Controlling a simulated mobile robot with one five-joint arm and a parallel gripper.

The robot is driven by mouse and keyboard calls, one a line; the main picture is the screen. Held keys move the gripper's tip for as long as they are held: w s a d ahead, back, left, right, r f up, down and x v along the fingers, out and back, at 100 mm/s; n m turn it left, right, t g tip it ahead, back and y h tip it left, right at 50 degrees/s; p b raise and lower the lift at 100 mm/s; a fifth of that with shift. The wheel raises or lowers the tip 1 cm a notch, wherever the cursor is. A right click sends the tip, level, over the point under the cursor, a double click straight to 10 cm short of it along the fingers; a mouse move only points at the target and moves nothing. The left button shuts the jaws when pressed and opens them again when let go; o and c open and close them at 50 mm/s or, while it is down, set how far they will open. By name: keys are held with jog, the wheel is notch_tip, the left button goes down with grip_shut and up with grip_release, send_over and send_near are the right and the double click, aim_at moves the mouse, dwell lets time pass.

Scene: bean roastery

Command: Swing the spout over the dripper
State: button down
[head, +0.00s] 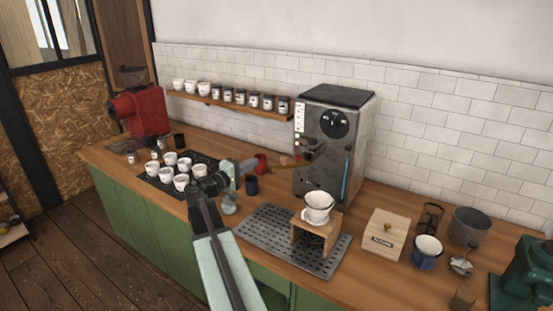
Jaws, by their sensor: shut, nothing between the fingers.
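The steel machine (335,140) stands at the back of the counter. A dark and brass-coloured spout (289,163) extends leftward from its front, pointing away from the dripper. The white dripper (318,208) sits upright on a wooden stand (298,232) in front of the machine. My gripper (252,163) is shut and empty, near the spout's left end. I cannot tell whether it touches the spout. My arm partly hides the counter behind it.
The stand is on a dark slotted drip tray (262,222). A wooden box (384,232) and a blue mug (427,252) stand at right. Several white cups fill a mat at left.

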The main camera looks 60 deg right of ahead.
jog(key=s+d, duration=0.1)
jog(key=d, duration=0.9)
jog(key=shift+s+a, duration=0.35)
jog(key=shift+s, duration=0.3)
jog(key=shift+s+a, duration=0.3)
jog(key=shift+s, duration=0.4)
jog(key=shift+s+a, duration=0.35)
jog(key=shift+s, duration=0.3)
